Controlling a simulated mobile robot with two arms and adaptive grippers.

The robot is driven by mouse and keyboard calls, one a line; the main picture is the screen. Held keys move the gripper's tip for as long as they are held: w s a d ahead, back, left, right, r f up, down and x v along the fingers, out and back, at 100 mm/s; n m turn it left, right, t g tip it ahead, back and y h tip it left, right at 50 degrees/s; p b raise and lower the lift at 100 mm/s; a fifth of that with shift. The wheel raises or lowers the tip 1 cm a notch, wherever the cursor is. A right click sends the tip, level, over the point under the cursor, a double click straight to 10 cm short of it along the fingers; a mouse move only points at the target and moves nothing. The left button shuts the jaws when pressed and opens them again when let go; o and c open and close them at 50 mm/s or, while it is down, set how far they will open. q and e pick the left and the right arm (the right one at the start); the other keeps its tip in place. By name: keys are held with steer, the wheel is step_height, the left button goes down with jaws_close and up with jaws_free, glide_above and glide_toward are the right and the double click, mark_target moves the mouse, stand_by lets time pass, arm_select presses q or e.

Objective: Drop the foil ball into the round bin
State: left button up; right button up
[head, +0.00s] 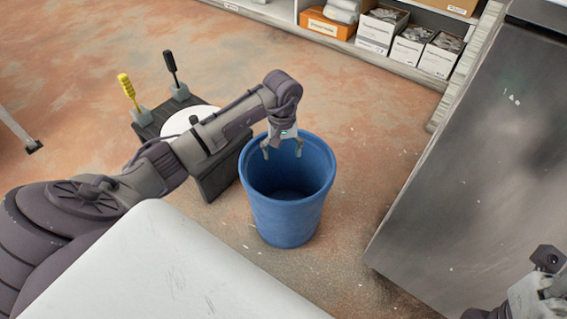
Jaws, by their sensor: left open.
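The round blue bin (287,218) stands upright on the floor near the middle of the head view. My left gripper (282,151) is above the bin's far rim, pointing down, with its two fingers apart and nothing between them. I do not see the foil ball in this view. The visible part of the bin's inside is dark and looks empty, but its near bottom is hidden by the near wall. My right gripper (541,297) is partly in view at the bottom right corner, far from the bin; its fingers cannot be made out clearly.
A dark low stand (216,177) with a white round item (180,122) is left of the bin, partly behind my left arm. A steel cabinet (480,170) is at right; shelves with boxes (375,30) are behind.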

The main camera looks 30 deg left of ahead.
arm_select(q)
step_height(320, 180, up, 11)
stand_by(0.3)
stand_by(0.4)
